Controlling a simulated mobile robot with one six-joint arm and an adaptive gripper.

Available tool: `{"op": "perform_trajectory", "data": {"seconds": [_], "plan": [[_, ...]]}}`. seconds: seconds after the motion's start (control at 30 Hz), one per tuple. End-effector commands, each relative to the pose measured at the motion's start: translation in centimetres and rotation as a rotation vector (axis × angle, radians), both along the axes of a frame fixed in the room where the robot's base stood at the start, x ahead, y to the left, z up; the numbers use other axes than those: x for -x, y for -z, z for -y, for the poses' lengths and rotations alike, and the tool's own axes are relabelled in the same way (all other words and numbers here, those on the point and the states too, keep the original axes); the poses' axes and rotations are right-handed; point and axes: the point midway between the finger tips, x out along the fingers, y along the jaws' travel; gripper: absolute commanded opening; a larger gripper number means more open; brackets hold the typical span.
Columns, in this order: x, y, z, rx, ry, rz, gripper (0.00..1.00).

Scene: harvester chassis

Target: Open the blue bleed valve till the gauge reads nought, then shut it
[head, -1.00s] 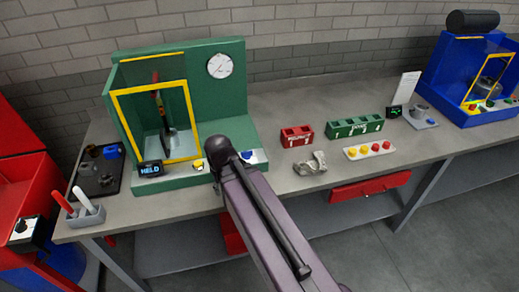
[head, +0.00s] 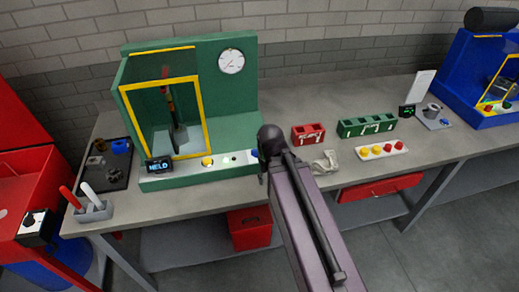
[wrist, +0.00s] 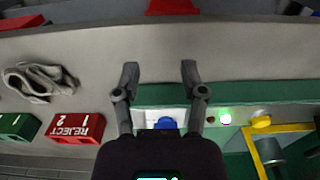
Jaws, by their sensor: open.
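The blue bleed valve knob (head: 254,153) is at the right end of the green press's front ledge, partly hidden by my arm in the head view. In the wrist view the blue knob (wrist: 166,123) lies between the bases of my fingers, low in the picture and partly covered by the gripper body. My gripper (wrist: 159,72) is open, its fingers apart on either side; I see no contact. The round white gauge (head: 231,61) is on the press's green back panel; its needle is too small to read surely.
The display (head: 158,165) appears to read HELD. A yellow button (head: 207,161) and a lit green lamp (wrist: 225,115) are along the ledge. A red REJECT bin (wrist: 75,128) and a crumpled grey cloth (wrist: 40,80) lie beside the press. Bare bench lies in front.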

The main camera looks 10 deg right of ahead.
Motion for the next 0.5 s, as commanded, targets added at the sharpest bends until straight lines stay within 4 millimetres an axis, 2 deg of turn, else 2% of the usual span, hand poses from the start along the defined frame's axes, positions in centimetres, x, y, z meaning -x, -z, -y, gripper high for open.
{"op": "perform_trajectory", "data": {"seconds": [0.27,0.5], "plan": [[-0.2,-0.2,0.0,0.0,0.011,0.0,0.54],[-1.8,-1.5,-0.6,0.0,0.141,0.0,0.54]]}}
